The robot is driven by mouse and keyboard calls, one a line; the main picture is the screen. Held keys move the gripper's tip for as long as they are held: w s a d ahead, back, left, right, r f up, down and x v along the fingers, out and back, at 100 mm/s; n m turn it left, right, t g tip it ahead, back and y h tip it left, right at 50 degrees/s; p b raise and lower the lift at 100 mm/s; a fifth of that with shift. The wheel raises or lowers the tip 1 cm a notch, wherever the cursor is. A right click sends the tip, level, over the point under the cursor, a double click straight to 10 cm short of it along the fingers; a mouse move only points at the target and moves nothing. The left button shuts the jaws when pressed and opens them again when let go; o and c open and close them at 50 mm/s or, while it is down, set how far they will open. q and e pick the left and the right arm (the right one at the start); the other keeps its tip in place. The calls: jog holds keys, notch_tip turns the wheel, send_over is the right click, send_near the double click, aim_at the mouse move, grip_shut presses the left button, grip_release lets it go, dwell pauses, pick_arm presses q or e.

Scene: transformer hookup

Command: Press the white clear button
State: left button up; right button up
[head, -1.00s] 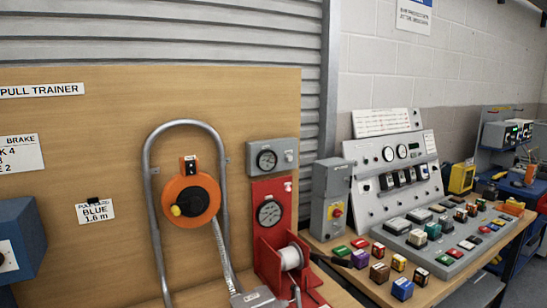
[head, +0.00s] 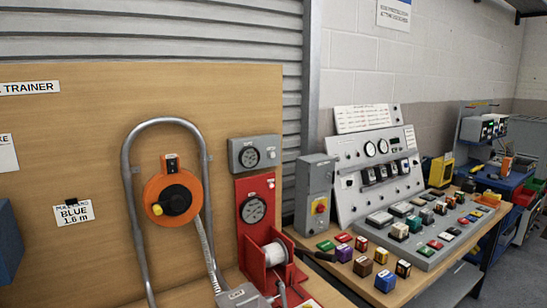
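I cannot pick out for certain which part is the white clear button. A small pale round part (head: 271,154) sits at the right of the grey gauge box (head: 240,162) on the wooden board. Another small pale spot (head: 271,184) is at the upper right of the red gauge stand (head: 245,187). The sloped grey panel (head: 352,202) at the right carries dials, dark switches and small white parts, too small to read. Neither of my grippers is in view.
A bent metal tube frame (head: 138,225) and an orange reel (head: 155,190) stand before the wooden board (head: 100,110). A grey box (head: 313,180) with a red-and-yellow knob stands beside the panel. Several coloured blocks crowd the bench (head: 345,275). A blue workstation (head: 500,180) is farther right.

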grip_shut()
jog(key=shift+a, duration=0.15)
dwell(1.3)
